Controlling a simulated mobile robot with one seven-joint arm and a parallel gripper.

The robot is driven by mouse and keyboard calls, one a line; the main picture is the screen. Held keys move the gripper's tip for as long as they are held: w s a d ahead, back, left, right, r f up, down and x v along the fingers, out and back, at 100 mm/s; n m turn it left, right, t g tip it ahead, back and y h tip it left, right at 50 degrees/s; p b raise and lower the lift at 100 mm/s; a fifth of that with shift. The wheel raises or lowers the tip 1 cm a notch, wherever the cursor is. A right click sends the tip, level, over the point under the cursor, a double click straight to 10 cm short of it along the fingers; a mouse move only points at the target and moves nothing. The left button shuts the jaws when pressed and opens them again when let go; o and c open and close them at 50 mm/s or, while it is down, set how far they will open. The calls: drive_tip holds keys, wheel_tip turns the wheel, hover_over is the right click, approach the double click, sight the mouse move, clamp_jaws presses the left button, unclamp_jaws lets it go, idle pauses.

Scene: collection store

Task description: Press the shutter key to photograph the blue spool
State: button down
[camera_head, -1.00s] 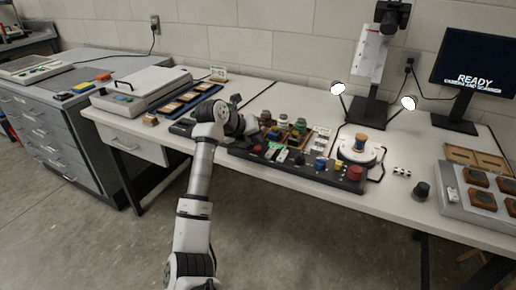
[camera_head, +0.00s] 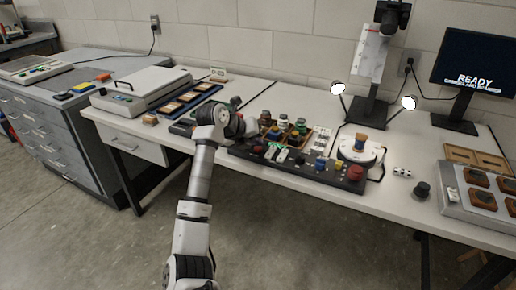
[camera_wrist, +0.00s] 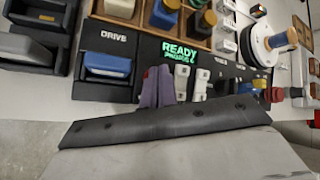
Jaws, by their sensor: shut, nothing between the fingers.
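The blue spool (camera_head: 361,141), with wooden ends, stands upright on a round white turntable (camera_head: 346,153). The spool also shows at the upper right of the wrist view (camera_wrist: 277,41). The black control panel (camera_head: 312,171) lies along the front of the table. It has a lit green READY display, two white keys (camera_wrist: 182,80), and blue, yellow and red controls. I cannot read which one is the shutter key. In the wrist view, my gripper (camera_wrist: 157,88) is shut and empty over the panel, just left of the white keys. Its fingers hide part of the panel, and contact cannot be judged.
A wooden tray of bottles (camera_head: 284,128) stands behind the panel. A camera stand (camera_head: 371,65) with two lamps rises behind the turntable. The monitor (camera_head: 476,62) reads READY. A case with brown blocks (camera_head: 463,203) is at right.

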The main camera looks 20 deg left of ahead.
sight(255, 150)
drive_tip(key=shift+f, duration=0.5)
idle(0.4)
drive_tip(key=shift+r, duration=0.1)
drive_tip(key=shift+r+p, duration=0.55)
drive_tip(key=shift+r, duration=0.25)
drive_tip(key=shift+r+p, duration=1.85)
drive_tip(key=shift+r, duration=0.7)
